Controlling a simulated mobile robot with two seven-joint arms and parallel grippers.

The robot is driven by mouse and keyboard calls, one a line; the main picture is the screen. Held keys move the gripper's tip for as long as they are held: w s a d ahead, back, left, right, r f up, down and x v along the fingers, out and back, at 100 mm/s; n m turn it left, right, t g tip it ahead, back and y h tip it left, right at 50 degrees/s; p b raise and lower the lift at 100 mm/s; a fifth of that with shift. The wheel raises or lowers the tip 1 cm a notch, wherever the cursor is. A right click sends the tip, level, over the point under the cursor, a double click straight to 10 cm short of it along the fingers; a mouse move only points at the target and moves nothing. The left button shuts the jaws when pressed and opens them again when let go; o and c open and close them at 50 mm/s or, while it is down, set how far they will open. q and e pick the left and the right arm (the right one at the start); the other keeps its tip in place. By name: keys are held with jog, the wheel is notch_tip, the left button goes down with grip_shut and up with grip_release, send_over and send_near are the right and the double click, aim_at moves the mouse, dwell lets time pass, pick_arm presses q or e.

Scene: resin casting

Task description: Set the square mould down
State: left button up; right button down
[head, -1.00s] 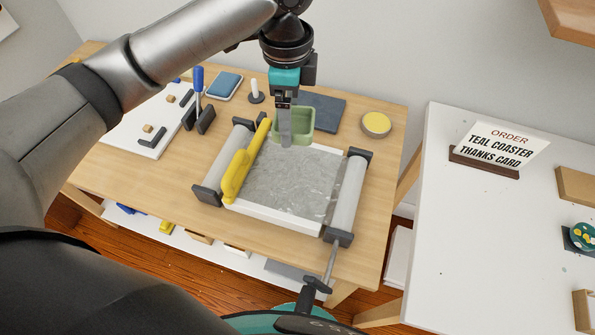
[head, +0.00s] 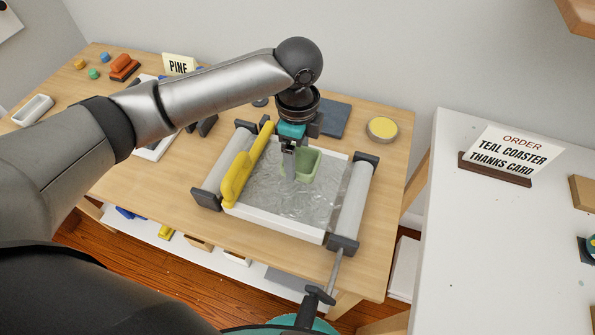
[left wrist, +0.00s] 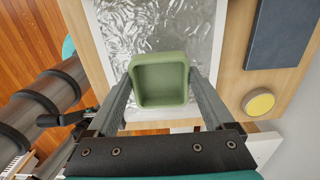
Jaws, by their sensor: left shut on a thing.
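The square mould (head: 309,165) is a green, open-topped square dish with an empty inside. My left gripper (head: 289,170) is shut on it by its walls, over the silvery, crinkled surface (head: 270,192) of the white-edged tray. In the left wrist view the mould (left wrist: 160,80) sits between the two fingers of the gripper (left wrist: 160,86), with its opening facing the camera. I cannot tell whether its base touches the silvery surface.
A yellow-handled tool (head: 238,178) lies along the tray's left side, and grey rollers flank it, the right one (head: 351,200) included. A dark slate (head: 334,119) and a round yellow-topped dish (head: 382,130) are behind. An order card (head: 503,152) stands on the white table.

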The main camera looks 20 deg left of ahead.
aim_at(297, 164)
pick_arm(q)
notch_tip(297, 164, down, 5)
jog(key=shift+f+b, duration=0.2)
jog(key=shift+b, duration=0.55)
jog(key=shift+f, duration=0.15)
jog(key=shift+f, duration=0.1)
jog(key=o, duration=1.1)
notch_tip(297, 164, up, 12)
jog(key=p, duration=0.3)
